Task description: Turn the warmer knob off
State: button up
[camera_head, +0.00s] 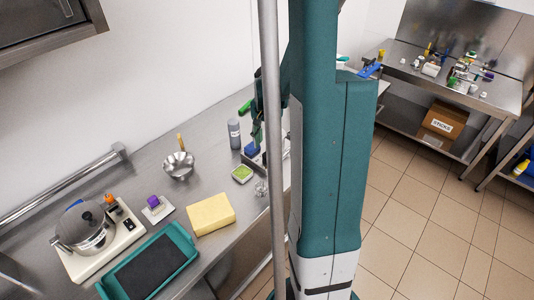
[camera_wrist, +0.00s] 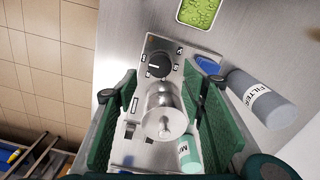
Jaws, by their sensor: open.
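In the wrist view a grey panel unit (camera_wrist: 125,150) carries a round black knob (camera_wrist: 158,62) with a light pointer mark and small markings around it. I take this as the warmer knob. A shiny steel cylinder (camera_wrist: 165,112) stands on the unit just below the knob in the picture. My gripper (camera_wrist: 160,92) is open, its green fingers spread on either side of the unit. The knob lies beyond the cylinder, with no visible finger contact. In the head view my column hides most of the gripper and the knob.
A grey bottle marked FILTER (camera_wrist: 260,98) and a pale green bottle (camera_wrist: 190,154) stand close to the right finger. A green tray (camera_wrist: 198,12) lies beyond.

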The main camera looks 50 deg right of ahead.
aim_at(267, 155)
jog(key=shift+f, duration=3.2)
jog(key=shift+c, duration=0.5)
jog(key=c, duration=0.8)
